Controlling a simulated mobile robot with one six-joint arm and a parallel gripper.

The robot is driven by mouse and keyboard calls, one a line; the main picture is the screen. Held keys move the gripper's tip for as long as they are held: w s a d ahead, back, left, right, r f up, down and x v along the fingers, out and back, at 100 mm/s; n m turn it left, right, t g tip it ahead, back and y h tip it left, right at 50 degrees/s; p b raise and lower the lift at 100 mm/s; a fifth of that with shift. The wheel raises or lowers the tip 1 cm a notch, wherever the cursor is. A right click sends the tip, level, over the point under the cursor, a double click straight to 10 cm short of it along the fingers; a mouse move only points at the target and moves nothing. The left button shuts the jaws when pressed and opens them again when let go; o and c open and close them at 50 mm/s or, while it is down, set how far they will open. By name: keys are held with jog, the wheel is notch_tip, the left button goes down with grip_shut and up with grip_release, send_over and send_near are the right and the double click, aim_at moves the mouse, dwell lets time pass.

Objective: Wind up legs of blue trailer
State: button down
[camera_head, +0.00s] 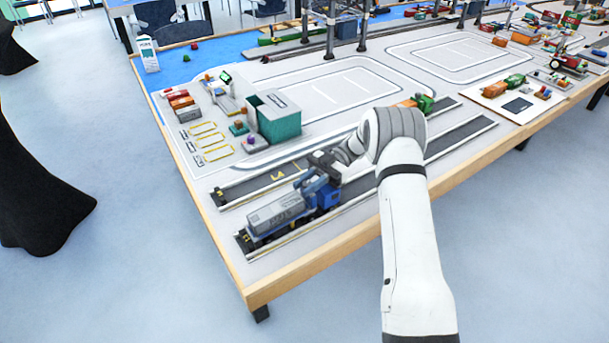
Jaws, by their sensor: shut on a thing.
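The blue trailer (262,232) stands in the lane near the table's front left corner, with a grey container (277,212) on it. A blue truck cab (328,198) is at its right end. My gripper (314,180) reaches down from the right to the gap between the container and the cab. It is shut on a small blue part there, which it mostly covers. The trailer's legs and any crank are too small or hidden to make out.
A second lane marked "LA" (279,175) runs just behind the trailer. A green container block (280,121) and small coloured containers (181,103) stand further back. The wooden table edge (290,278) is close in front. An orange and green truck (424,103) is beyond my arm.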

jog(key=shift+s+f+p, duration=0.1)
jog(key=shift+f+p, duration=0.05)
jog(key=shift+p, duration=0.15)
jog(key=c, duration=1.2)
grip_release()
jog(key=shift+h, duration=0.3)
